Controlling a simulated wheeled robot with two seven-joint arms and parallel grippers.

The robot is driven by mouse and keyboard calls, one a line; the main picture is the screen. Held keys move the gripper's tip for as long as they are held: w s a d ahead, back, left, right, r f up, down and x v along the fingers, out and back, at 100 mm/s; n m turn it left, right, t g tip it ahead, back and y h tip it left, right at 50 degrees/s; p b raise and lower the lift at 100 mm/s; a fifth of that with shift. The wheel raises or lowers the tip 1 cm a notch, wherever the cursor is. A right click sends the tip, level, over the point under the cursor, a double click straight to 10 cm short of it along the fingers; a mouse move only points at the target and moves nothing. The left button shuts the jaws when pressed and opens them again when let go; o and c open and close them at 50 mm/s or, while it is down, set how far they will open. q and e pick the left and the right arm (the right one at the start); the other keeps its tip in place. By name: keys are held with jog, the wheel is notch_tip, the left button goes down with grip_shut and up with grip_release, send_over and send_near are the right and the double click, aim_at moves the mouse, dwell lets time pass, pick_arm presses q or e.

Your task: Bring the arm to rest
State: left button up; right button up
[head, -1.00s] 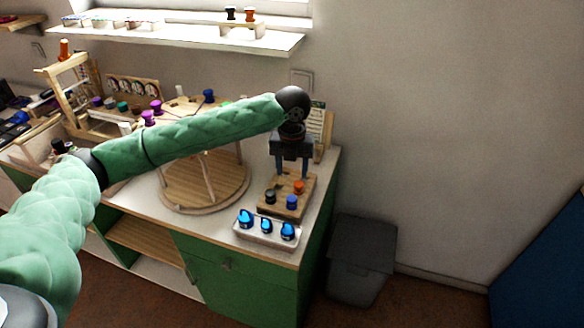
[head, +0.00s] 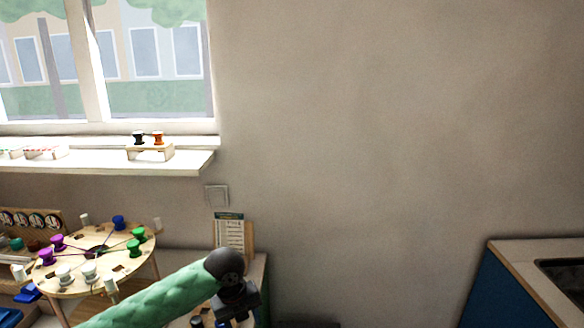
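My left arm, in a green sleeve, comes up from the bottom edge of the head view. Its black wrist joint and dark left gripper (head: 238,304) point down near the bottom edge, over the right end of the worktop. The fingertips are not clearly seen at the frame edge, so I cannot tell whether they are open or hold anything. My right gripper is not in view.
A round wooden board (head: 72,283) with purple, green, white and blue spools stands left of the arm. A card (head: 230,232) leans behind the gripper. A shelf (head: 190,163) holds a small stand (head: 150,153) with two spools. A blue cabinet (head: 500,295) stands right.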

pick_arm(q)
jog(key=s+d+f+n+t+h, duration=0.25)
jog(key=s+d+f+n, duration=0.35)
jog(key=s+f+n, duration=0.45)
jog(key=s+a+f+n+y, duration=0.2)
jog(key=s+a+f+n, duration=0.1)
jog(key=s+a+n, duration=0.55)
jog(key=s+a+f+n+y, duration=0.25)
jog(key=s+a+n, duration=0.35)
jog(key=s+n, duration=0.45)
jog(key=s+d+f+g, duration=0.1)
jog(key=s+d+f, duration=0.1)
jog(key=f, duration=1.5)
jog(key=s+d+f+g+h, duration=0.1)
jog(key=s+d+f, duration=0.1)
jog(key=f, duration=1.5)
jog(key=shift+s+m, duration=0.2)
jog(key=shift+m, duration=0.25)
